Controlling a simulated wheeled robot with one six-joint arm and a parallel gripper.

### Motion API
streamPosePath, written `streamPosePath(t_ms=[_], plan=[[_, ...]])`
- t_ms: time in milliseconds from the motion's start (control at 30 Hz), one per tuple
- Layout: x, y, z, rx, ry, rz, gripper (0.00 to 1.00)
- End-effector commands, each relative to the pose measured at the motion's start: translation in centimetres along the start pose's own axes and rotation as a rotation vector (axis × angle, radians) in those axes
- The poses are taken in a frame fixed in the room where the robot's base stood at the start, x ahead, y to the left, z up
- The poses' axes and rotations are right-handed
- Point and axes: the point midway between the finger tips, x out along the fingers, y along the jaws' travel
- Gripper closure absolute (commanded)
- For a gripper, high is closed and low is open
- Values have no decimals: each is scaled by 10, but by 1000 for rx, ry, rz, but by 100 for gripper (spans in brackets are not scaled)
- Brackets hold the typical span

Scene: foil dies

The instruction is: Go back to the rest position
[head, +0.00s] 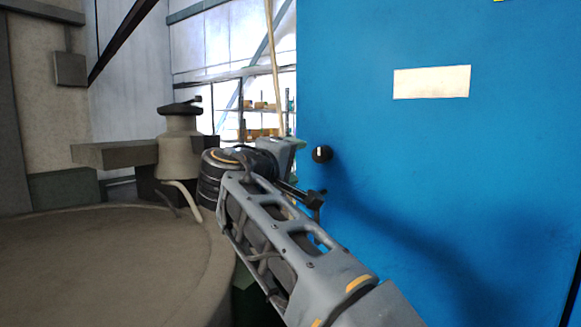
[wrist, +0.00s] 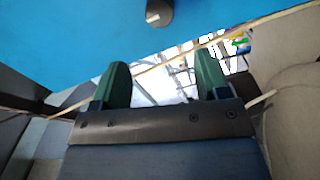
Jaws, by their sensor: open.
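My gripper (wrist: 162,60) shows in the wrist view with its two green fingers spread wide apart. Nothing is between the fingers. In the head view my arm reaches up from the lower right, and its wrist is beside the left edge of a blue panel (head: 450,180). The fingers are mostly hidden behind the wrist there. A dark round knob (head: 322,153) sits on the blue panel, just right of my wrist. In the wrist view the knob (wrist: 159,12) is at the top, beyond the fingertips and apart from them.
A large round beige surface (head: 100,260) fills the lower left, close to my arm. A beige post-like fixture (head: 179,150) stands behind it. A white label (head: 431,82) is on the blue panel. Shelves (head: 262,115) show far back through a gap.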

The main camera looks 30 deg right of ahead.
Motion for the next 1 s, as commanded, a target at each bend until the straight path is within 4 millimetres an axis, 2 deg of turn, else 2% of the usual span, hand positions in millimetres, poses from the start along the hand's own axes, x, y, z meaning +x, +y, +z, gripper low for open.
streamPosePath(t_ms=[167, 767, 867, 967, 1000], plan=[[-6, 0, 0, -1, 0, 0, 31], [-6, -2, -2, 8, 13, -10, 31], [-6, -38, -10, 14, 48, -130, 31], [-12, -99, -13, 12, 77, -320, 31], [-17, -127, -9, 17, 81, -414, 31]])
